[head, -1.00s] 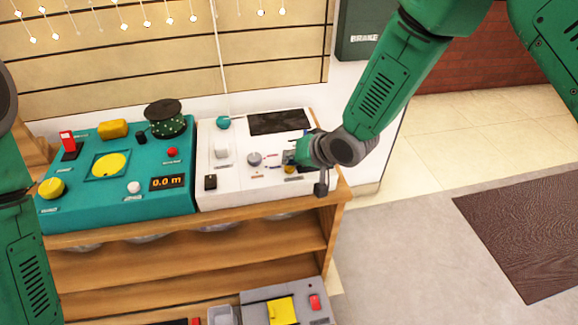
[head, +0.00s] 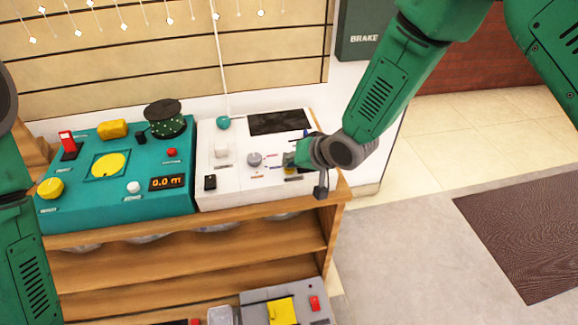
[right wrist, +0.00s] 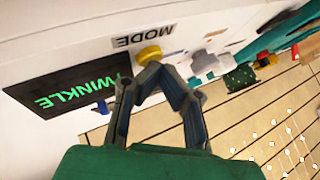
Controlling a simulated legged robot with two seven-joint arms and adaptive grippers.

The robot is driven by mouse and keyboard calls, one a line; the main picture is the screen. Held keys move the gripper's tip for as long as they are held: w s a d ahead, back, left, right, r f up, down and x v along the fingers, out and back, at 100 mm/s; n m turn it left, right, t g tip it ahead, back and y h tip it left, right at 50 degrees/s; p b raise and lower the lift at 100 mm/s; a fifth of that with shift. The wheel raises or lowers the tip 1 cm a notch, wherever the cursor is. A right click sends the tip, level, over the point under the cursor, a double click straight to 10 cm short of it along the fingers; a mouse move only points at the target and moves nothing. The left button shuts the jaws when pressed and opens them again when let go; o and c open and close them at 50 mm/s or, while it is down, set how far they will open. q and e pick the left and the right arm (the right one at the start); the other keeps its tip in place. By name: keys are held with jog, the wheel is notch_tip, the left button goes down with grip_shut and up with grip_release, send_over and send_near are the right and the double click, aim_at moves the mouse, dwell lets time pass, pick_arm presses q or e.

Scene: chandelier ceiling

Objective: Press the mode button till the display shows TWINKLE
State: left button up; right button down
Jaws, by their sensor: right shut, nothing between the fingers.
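The white control panel (head: 230,185) stands on the right half of the wooden shelf top. Its dark display (right wrist: 62,88) reads TWINKLE in green letters in the right wrist view. The display (head: 278,122) is too small to read in the head view. The yellow mode button (right wrist: 148,53) sits beside the word MODE. My right gripper (right wrist: 156,70) is shut and empty, its fingertips right by the button; I cannot tell whether they touch it. In the head view the right gripper (head: 291,159) hangs over the panel's right part. My left gripper is out of view.
A grey knob (head: 254,159), a white knob (head: 221,148) and a black switch (head: 210,182) are on the same panel. A teal panel (head: 100,205) with a spool and a 0.0 m readout stands to the left. Hanging lights are behind. Floor at right is open.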

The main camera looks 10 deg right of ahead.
jog(key=shift+r+p, duration=0.9)
jog(key=shift+r, duration=0.05)
notch_tip(320, 180, up, 5)
jog(key=p, duration=0.4)
jog(key=shift+p, duration=0.3)
